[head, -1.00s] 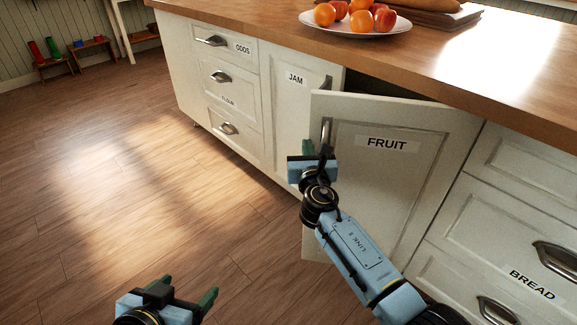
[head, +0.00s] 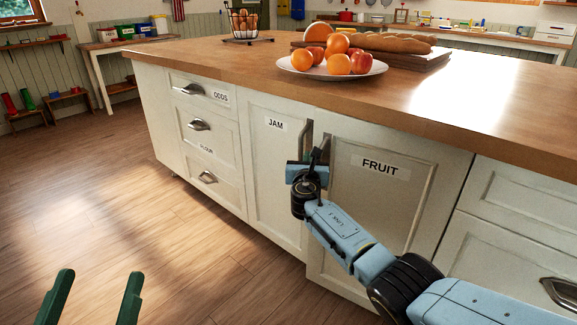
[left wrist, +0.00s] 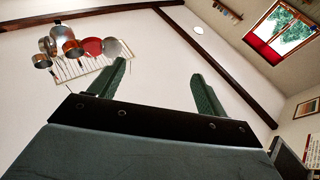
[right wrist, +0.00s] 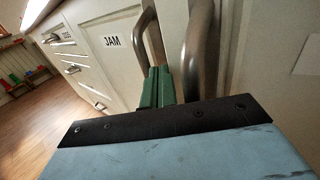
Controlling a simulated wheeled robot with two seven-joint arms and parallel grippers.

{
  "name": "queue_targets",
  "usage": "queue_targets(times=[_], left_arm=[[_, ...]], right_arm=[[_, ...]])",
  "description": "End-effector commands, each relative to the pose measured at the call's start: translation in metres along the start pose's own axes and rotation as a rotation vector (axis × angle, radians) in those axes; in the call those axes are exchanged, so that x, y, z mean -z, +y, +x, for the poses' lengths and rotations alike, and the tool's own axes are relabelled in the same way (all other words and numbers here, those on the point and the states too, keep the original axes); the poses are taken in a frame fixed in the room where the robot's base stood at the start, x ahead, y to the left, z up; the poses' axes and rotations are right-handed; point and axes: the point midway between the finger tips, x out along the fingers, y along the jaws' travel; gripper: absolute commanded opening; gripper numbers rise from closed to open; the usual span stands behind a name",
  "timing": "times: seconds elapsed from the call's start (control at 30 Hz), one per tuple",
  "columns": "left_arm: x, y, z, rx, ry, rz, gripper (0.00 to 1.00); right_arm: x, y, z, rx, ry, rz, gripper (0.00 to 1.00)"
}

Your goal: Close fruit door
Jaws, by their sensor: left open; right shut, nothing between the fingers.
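The white FRUIT door (head: 385,205) is in the middle of the head view. It stands almost flush with the island front; its lower left corner seems to sit slightly forward of the JAM door (head: 275,170). I cannot tell whether a small gap is left. My right gripper (head: 310,165) is at the FRUIT door's upper left edge. In the right wrist view its green fingers (right wrist: 157,88) are shut and empty, beside the FRUIT handle (right wrist: 197,50) and near the JAM handle (right wrist: 152,45). My left gripper (head: 96,275) is open and empty over the floor, pointing up.
Drawers (head: 205,125) lie left of the JAM door, and more drawers (head: 510,240) to the right. A plate (head: 290,65) of fruit and a board with bread stand on the wooden countertop (head: 220,60). The floor (head: 100,190) at left is clear.

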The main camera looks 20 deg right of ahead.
Motion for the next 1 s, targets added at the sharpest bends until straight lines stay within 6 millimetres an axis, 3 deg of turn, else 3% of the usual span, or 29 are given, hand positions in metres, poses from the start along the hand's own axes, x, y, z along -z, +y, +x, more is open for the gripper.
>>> queue_targets(times=[0.2,0.77,1.0], left_arm=[[0.005,0.001,0.000,-0.002,0.033,-0.002,0.76],[0.006,0.001,0.001,-0.003,0.028,-0.002,0.76],[-0.025,-0.005,-0.003,0.013,-0.166,0.008,0.76]], right_arm=[[0.000,-0.018,0.009,0.014,-0.001,0.000,0.00],[0.000,-0.019,0.009,0.015,0.000,0.000,0.00],[-0.001,-0.011,-0.001,0.014,0.001,0.000,0.00]])
